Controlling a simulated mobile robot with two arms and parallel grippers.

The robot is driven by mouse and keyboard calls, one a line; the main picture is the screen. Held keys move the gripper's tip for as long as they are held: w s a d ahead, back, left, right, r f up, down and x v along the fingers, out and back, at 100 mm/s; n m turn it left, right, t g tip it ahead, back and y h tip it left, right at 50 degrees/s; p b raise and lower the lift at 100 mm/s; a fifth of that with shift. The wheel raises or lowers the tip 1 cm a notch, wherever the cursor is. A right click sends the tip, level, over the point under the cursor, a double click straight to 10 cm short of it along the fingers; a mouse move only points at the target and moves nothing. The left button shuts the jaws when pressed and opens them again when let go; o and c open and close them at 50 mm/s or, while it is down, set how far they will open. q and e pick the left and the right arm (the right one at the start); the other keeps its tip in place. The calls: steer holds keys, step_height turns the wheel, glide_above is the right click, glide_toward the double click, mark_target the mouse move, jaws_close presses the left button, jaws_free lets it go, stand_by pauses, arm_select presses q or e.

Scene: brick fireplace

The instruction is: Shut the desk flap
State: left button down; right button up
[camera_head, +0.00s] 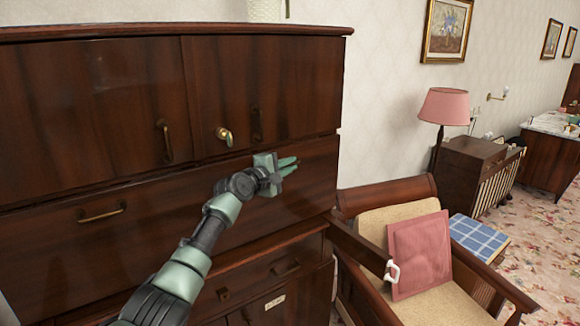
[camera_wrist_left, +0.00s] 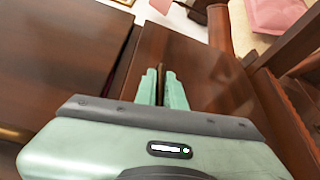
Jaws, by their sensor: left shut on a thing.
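The desk flap (camera_head: 150,220) is the wide dark-wood panel below the cabinet's upper doors. It stands upright or nearly so; I cannot tell whether it is fully flush. A brass handle (camera_head: 101,214) shows on its left part. My left gripper (camera_head: 290,166) is at the flap's right part, its green fingers close together. In the left wrist view the fingers (camera_wrist_left: 162,88) are shut on a thin dark brown piece (camera_wrist_left: 161,82), apparently the flap's right handle, mostly hidden. The flap's wood (camera_wrist_left: 205,70) lies behind them. My right gripper is out of view.
Two upper doors (camera_head: 90,100) with brass handles and a brass knob (camera_head: 225,136) are above the flap. Drawers (camera_head: 265,275) are below. A wooden armchair (camera_head: 395,205) with a pink cushion (camera_head: 420,255) stands close on the right. A pink lamp (camera_head: 445,106) is behind it.

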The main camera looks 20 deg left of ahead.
arm_select(q)
steer(key=shift+a+r, duration=0.2)
steer(key=shift+r, duration=0.15)
steer(key=c, duration=1.7)
jaws_free()
steer(key=shift+o, duration=1)
steer(key=shift+f, duration=0.1)
steer(key=shift+a+f, duration=0.1)
steer(key=shift+f, duration=0.05)
steer(key=shift+s+f, duration=0.1)
steer(key=shift+s, duration=0.2)
steer(key=b+v, duration=0.1)
steer(key=v, duration=0.6)
steer(key=shift+a, duration=0.15)
steer(key=shift+s, duration=0.1)
